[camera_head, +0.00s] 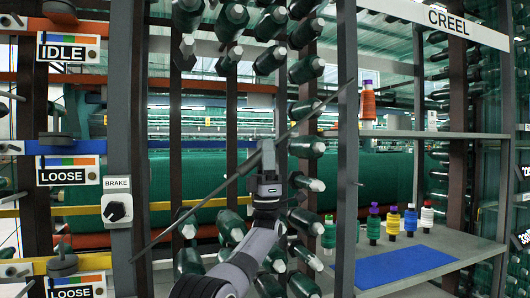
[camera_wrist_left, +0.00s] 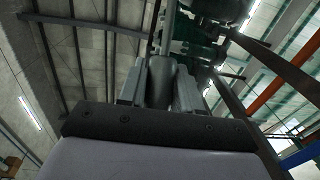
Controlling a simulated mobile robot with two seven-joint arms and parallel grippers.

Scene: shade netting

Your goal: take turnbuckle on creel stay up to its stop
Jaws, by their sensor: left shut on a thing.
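The creel stay (camera_head: 198,205) is a thin grey rod that runs diagonally, from low left to high right, in front of the creel's posts. My left gripper (camera_head: 268,155) reaches up to the middle of this rod in the head view. In the left wrist view, the fingers of my left gripper (camera_wrist_left: 160,90) are shut on both sides of a grey rounded body, the turnbuckle (camera_wrist_left: 161,82). In the head view the fingers mostly hide the turnbuckle. Its stop cannot be made out. My right gripper is not in view.
Green yarn cones (camera_head: 305,109) stick out on pegs close around the left gripper. A shelf at right holds a blue mat (camera_head: 400,266) and several coloured spools (camera_head: 393,222). A brake knob (camera_head: 117,211) and tension plates marked IDLE and LOOSE (camera_head: 68,170) are at left.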

